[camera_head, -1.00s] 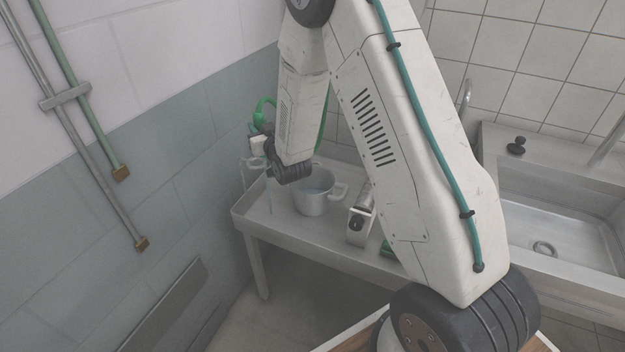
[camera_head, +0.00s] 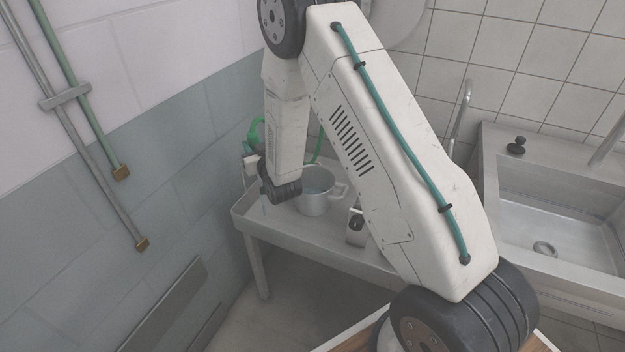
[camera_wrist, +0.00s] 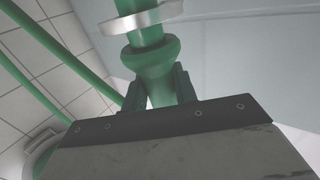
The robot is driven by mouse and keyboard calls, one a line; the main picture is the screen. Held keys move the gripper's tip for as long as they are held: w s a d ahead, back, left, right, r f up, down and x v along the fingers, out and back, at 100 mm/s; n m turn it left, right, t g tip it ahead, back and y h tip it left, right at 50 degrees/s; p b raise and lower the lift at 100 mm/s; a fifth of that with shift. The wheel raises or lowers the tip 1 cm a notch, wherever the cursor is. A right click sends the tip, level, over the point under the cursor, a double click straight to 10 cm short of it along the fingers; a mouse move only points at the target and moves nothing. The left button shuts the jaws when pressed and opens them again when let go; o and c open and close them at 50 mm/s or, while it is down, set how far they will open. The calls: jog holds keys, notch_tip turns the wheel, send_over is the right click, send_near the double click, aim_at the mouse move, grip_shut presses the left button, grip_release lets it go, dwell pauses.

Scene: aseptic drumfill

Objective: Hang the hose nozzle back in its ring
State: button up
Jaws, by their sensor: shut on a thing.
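In the wrist view my gripper (camera_wrist: 160,92) is shut on the green hose nozzle (camera_wrist: 151,58), with a dark finger on each side below its flared collar. A pale metal ring (camera_wrist: 142,19) crosses the green stem above the collar and appears to go around it. A gap of green stem shows between ring and collar. I cannot tell whether the nozzle rests in the ring. In the head view a green hose loop (camera_head: 256,130) shows beside my forearm near the wall; my arm mostly hides the gripper and ring there.
A metal table (camera_head: 310,238) carries a pot (camera_head: 314,203) close beside my wrist and a small metal device (camera_head: 356,228). A sink (camera_head: 545,220) stands at right. Wall pipes (camera_head: 85,130) run down at left. The green hose (camera_wrist: 60,50) trails left in the wrist view.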

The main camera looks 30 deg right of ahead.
jog(key=shift+f, duration=0.5)
jog(key=o, duration=1.1)
jog(key=shift+o, duration=0.2)
jog(key=s, duration=0.8)
jog(key=shift+w, duration=0.1)
